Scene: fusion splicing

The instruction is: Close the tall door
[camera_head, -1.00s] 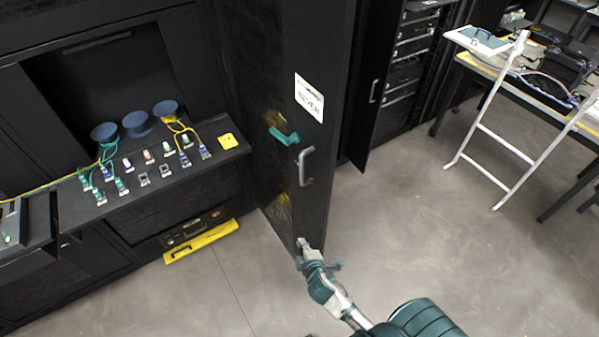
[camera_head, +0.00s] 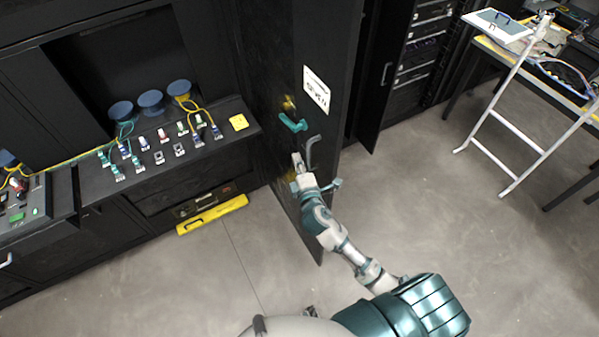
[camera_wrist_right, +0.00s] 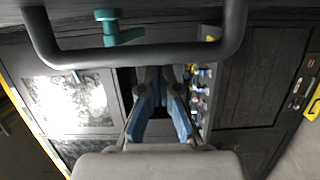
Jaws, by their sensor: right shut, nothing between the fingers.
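The tall door (camera_head: 285,70) is black, bears a white label, and stands swung out from the cabinet in the head view. A teal latch (camera_head: 293,123) and a grey bar handle (camera_head: 311,152) are on its face. In the right wrist view the handle (camera_wrist_right: 140,52) crosses the top as a dark bar, with the teal latch (camera_wrist_right: 112,27) behind it. My right gripper (camera_head: 298,160) is shut and empty, beside the door just left of and below the handle; whether it touches the door is unclear. The right wrist view shows its blue fingers (camera_wrist_right: 160,92). My left gripper is out of view.
A black bench (camera_head: 105,183) with connectors and blue spools stands left of the door. A yellow bar (camera_head: 212,215) lies low at its base. A white metal frame (camera_head: 505,100) and tables stand at the right. Grey floor (camera_head: 420,210) between is clear.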

